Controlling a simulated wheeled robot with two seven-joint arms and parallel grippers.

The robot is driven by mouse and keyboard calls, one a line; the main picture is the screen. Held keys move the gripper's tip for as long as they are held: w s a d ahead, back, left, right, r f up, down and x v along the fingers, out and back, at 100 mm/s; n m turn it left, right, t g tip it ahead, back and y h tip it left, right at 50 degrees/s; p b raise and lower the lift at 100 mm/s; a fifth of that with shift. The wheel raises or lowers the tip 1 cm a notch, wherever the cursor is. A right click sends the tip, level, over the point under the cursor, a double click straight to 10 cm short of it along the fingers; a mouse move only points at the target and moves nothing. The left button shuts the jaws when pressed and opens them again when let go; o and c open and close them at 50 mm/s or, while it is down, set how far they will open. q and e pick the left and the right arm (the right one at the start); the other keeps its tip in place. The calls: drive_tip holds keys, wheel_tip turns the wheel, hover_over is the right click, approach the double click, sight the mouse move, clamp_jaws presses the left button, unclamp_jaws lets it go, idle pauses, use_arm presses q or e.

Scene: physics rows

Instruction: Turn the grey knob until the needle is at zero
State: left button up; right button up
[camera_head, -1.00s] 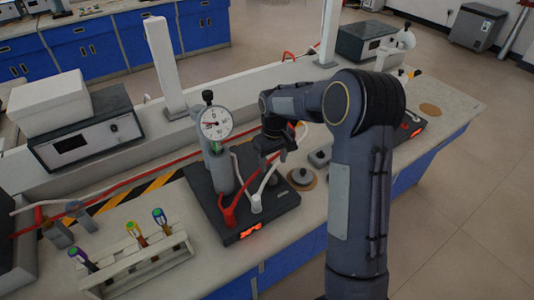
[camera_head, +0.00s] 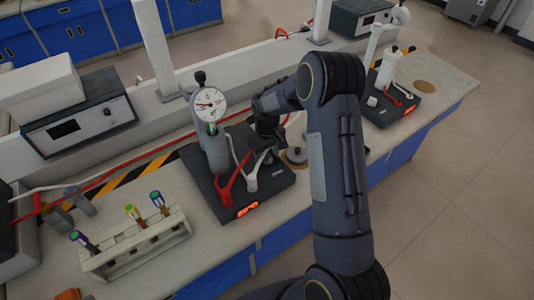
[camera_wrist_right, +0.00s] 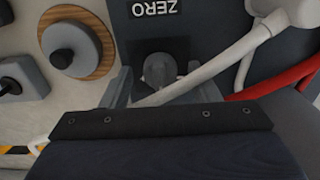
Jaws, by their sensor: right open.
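The dial gauge (camera_head: 210,104) has a white round face and stands on a grey post at the back of a dark base plate (camera_head: 222,202). Its needle seems to point left, but the scale is too small to read. In the right wrist view the grey knob (camera_wrist_right: 159,70) sits beside a black label reading ZERO (camera_wrist_right: 158,10), seen upside down. My right gripper (camera_head: 264,150) is low over the plate's right part. In the wrist view its open fingers (camera_wrist_right: 160,85) stand on either side of the knob; contact cannot be told. In the head view the gripper hides the knob.
A grey weight on a wooden disc (camera_wrist_right: 102,62) stands beside the plate. A tube rack (camera_head: 140,250) is at the front left. A second dark device (camera_head: 395,105) stands at the right.

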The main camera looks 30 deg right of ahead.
drive_tip(key=c, duration=1)
drive_tip(key=shift+f+m+b, duration=0.1)
drive_tip(key=shift+m+b, duration=0.8)
drive_tip(key=shift+m, duration=0.4)
drive_tip(key=shift+m+b, duration=0.45)
drive_tip(key=shift+m, duration=0.55)
drive_tip(key=shift+m+b, duration=0.3)
drive_tip(key=shift+m, duration=0.8)
drive_tip(key=o, duration=1)
